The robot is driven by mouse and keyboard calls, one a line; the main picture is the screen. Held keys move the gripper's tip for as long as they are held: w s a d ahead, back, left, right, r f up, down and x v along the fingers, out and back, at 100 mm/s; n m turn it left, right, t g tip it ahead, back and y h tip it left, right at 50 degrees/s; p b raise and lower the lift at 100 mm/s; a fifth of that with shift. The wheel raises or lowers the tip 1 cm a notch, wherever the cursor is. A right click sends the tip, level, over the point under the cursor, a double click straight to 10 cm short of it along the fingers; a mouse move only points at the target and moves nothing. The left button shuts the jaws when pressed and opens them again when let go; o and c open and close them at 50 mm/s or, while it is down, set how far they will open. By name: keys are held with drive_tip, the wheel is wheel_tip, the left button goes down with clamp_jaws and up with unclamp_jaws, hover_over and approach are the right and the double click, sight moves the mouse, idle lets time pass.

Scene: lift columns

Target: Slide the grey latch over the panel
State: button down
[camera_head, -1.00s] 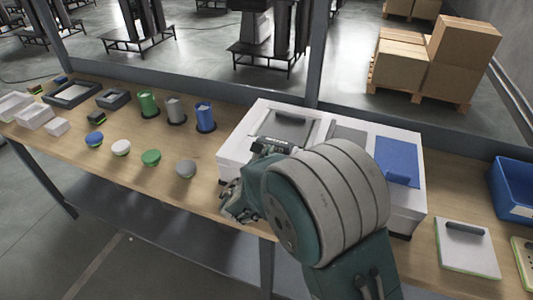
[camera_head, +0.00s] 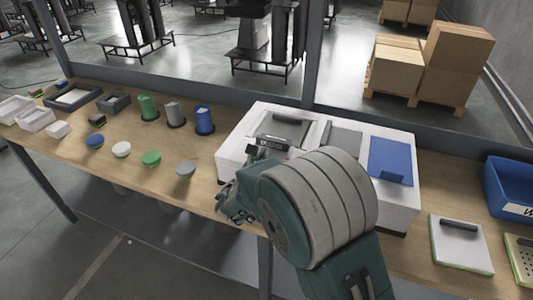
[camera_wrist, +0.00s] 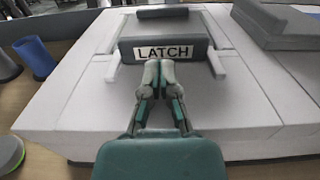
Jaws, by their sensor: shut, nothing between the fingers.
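The grey latch (camera_wrist: 165,32) carries a white label reading LATCH. It sits between light rails on top of a white box (camera_head: 233,160). In the head view the latch (camera_head: 281,131) is partly hidden by my arm. My gripper (camera_wrist: 159,64) is shut and empty, its fingertips at the lower edge of the label in the wrist view; I cannot tell whether they touch it. In the head view my gripper (camera_head: 236,201) is at the front left of the box, its fingertips hard to make out. A grey panel (camera_head: 343,141) and a blue panel (camera_head: 391,161) lie to the right.
Green, grey and blue cylinders (camera_head: 204,119) stand left of the box. Several round knobs (camera_head: 151,158) lie on the wooden table (camera_head: 130,185). A blue bin (camera_head: 510,190) and a white plate with a handle (camera_head: 461,246) are at the right.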

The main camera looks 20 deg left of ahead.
drive_tip(key=s, duration=1.1)
drive_tip(key=shift+a, duration=0.25)
drive_tip(key=shift+s+a, duration=0.1)
